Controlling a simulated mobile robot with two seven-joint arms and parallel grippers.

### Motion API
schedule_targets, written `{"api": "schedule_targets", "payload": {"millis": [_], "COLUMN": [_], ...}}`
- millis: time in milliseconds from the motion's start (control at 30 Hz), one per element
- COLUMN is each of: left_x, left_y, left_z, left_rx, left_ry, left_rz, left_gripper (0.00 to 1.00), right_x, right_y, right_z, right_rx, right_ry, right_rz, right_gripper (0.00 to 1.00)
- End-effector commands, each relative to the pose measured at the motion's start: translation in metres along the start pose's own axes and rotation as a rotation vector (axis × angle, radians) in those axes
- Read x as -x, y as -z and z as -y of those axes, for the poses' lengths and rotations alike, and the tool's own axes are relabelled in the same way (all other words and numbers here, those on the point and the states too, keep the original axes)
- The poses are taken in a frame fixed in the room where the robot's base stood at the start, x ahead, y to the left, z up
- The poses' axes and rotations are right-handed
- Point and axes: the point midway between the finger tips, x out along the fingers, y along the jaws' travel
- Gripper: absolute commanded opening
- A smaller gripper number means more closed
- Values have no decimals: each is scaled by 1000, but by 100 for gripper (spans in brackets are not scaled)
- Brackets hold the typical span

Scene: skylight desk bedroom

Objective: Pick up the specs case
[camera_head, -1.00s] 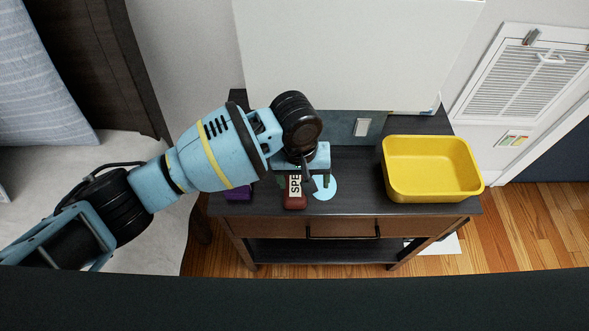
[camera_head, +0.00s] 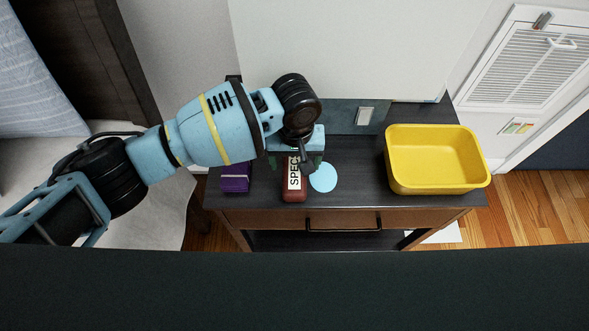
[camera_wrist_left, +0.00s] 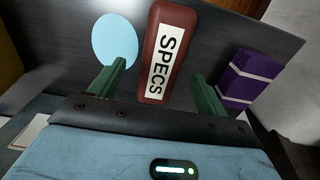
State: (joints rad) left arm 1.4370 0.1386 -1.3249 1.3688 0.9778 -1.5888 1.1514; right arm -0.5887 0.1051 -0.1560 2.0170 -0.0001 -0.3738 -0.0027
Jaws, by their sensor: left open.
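The specs case (camera_head: 293,182) is a dark red box with a white label reading SPECS, lying on the dark tabletop. It also shows in the left wrist view (camera_wrist_left: 151,78), lengthwise between the fingers. My left gripper (camera_head: 296,164) is over its far end in the head view. In the left wrist view my left gripper (camera_wrist_left: 160,85) is open, with one green finger on each side of the case and visible gaps to it. The far end of the case is hidden by the gripper in the head view. My right gripper is not in view.
A purple box with pale bands (camera_head: 236,178) lies left of the case. A flat light blue disc (camera_head: 323,177) lies close on its right. A yellow tub (camera_head: 436,187) stands at the right of the dark table (camera_head: 354,190). A white panel rises behind.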

Motion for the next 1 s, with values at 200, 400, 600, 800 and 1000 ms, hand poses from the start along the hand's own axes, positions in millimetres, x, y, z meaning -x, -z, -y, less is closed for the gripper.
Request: {"api": "schedule_targets", "payload": {"millis": [200, 400, 600, 800, 1000], "left_x": [-32, -38, -38, -38, -37], "left_y": [1, 2, 2, 2, 2], "left_z": [2, 2, 2, 2, 2], "left_rx": [1, 0, 0, 0, 0], "left_ry": [1, 0, 0, 0, 0], "left_rz": [2, -1, -1, -1, -1], "left_gripper": [76, 76, 70, 44, 27], "right_x": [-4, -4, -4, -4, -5], "right_y": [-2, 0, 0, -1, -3], "right_z": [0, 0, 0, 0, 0], "right_rx": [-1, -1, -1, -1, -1], "right_ry": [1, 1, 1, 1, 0], "right_rz": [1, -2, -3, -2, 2], "right_gripper": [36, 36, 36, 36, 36]}}
